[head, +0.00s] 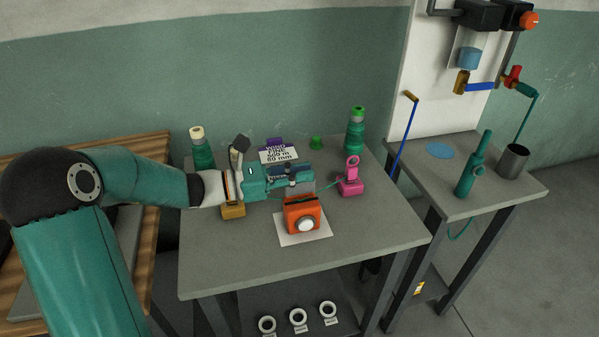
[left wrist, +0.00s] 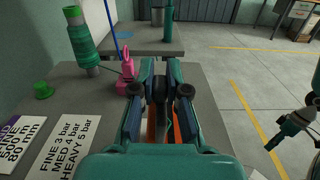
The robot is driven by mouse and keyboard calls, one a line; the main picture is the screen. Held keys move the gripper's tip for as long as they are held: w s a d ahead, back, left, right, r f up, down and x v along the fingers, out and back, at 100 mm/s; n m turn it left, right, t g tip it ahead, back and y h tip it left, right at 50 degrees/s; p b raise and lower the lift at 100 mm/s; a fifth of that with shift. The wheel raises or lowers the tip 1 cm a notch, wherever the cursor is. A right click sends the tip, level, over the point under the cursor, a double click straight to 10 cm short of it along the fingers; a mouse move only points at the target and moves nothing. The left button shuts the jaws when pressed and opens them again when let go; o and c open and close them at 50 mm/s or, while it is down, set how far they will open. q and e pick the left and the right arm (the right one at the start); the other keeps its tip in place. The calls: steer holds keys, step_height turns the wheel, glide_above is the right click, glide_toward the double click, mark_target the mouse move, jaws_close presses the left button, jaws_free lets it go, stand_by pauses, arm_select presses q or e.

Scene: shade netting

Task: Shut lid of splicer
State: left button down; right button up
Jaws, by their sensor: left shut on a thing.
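The splicer (head: 302,217) is an orange box with a white round knob on its front, on a white sheet on the grey table. A grey panel (head: 302,187), which looks like its raised lid, stands at its back. My left gripper (head: 310,176) reaches in from the left at the panel's top edge. It is shut on what looks like this lid; its fingers hide the contact. In the left wrist view the fingers (left wrist: 161,88) keep a narrow gap, with orange below. My right gripper (left wrist: 274,144) shows only at the right edge of the left wrist view, jaws unclear.
A pink stand (head: 351,182) is right of the splicer, a mustard block (head: 233,211) left. A green thread runs between them. Green spools (head: 355,132) and a printed card (head: 279,155) are behind. The table's front right is clear.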

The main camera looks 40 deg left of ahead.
arm_select(q)
steer(key=s+d+f+m+b, duration=0.1)
steer(key=m+b, duration=0.2)
steer(key=b, duration=0.2)
steer(key=s+d+m+b, duration=0.1)
steer(key=m+b, duration=0.1)
steer(key=b, duration=0.3)
steer(key=d+f+m+b, duration=0.1)
steer(key=m+b, duration=0.2)
steer(key=b, duration=0.2)
steer(key=shift+s+d+f+m, duration=0.1)
steer(key=shift+s+f+m, duration=0.2)
steer(key=shift+s+f, duration=0.1)
steer(key=f+m+b, duration=0.1)
steer(key=m+b, duration=0.1)
steer(key=b, duration=0.3)
steer(key=d+f+m+b, duration=0.1)
steer(key=m+b, duration=0.2)
steer(key=b, duration=0.1)
steer(key=s+f+m+b, duration=0.1)
steer(key=m+b, duration=0.2)
steer(key=b, duration=0.2)
steer(key=shift+s+d+f+b, duration=0.1)
steer(key=shift+d+f+b, duration=0.05)
steer(key=shift+d+b, duration=0.15)
steer(key=shift+f+m+b, duration=0.1)
steer(key=shift+m+b, duration=0.5)
steer(key=shift+b, duration=0.25)
